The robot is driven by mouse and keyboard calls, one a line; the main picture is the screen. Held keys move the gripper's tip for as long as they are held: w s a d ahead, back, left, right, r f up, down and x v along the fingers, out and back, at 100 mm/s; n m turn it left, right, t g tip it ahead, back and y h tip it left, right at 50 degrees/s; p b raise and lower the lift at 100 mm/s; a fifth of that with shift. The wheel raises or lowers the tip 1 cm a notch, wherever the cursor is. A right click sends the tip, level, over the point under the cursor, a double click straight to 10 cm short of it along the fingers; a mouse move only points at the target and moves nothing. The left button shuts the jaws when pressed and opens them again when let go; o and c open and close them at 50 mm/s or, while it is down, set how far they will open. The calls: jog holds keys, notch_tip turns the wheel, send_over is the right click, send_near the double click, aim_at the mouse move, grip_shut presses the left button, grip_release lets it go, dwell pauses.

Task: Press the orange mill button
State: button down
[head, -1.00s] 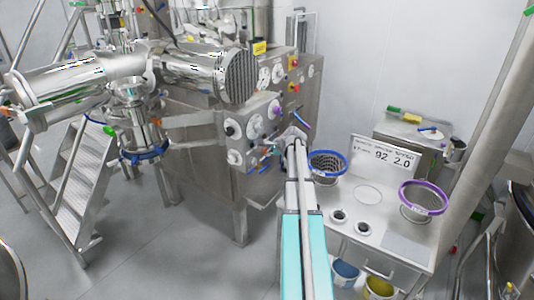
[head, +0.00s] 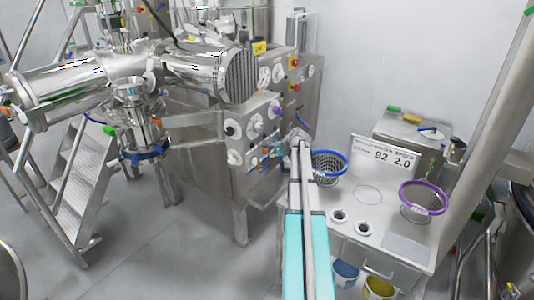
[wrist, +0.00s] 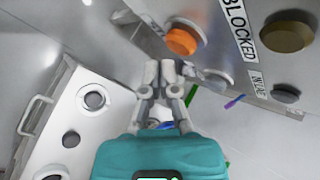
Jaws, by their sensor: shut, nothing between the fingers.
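The orange mill button (wrist: 182,41) is a round orange cap on a pale panel in the wrist view, just above and slightly right of my gripper (wrist: 160,72). My gripper's fingertips are together with nothing between them. They appear apart from the button, though the depth of the gap is hard to judge. In the head view my gripper (head: 276,149) is beside the front of the steel control cabinet (head: 205,160), where its fingers are small and the button is hard to make out.
A "BLOCKED" label (wrist: 239,36), an olive-brown knob (wrist: 287,32) and a dark knob (wrist: 286,93) are right of the button. A bench (head: 345,255) with a blue-rimmed sieve (head: 328,168) and purple-rimmed sieve (head: 424,198) stands right of my arm.

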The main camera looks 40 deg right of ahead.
jog(key=shift+s+d, duration=0.2)
jog(key=shift+s, duration=0.6)
jog(key=shift+s+d, duration=0.2)
jog(key=shift+s, duration=0.6)
jog(key=shift+s+d, duration=0.2)
jog(key=shift+s, duration=0.6)
jog(key=w+a+f+n+g+y, duration=0.15)
jog(key=a+n, duration=0.45)
jog(key=a, duration=0.9)
jog(key=a+f+n+g+y, duration=0.1)
jog(key=a+f+n+g, duration=0.3)
jog(key=a, duration=1.1)
jog(key=s+a+n+g+h, duration=0.1)
jog(key=s+a+n, duration=0.5)
jog(key=a, duration=0.5)
jog(key=s+a+n+g+h, duration=0.2)
jog(key=s+a+n, duration=0.5)
jog(key=a, duration=0.5)
jog(key=shift+a+f, duration=0.15)
jog(key=shift+g, duration=0.25)
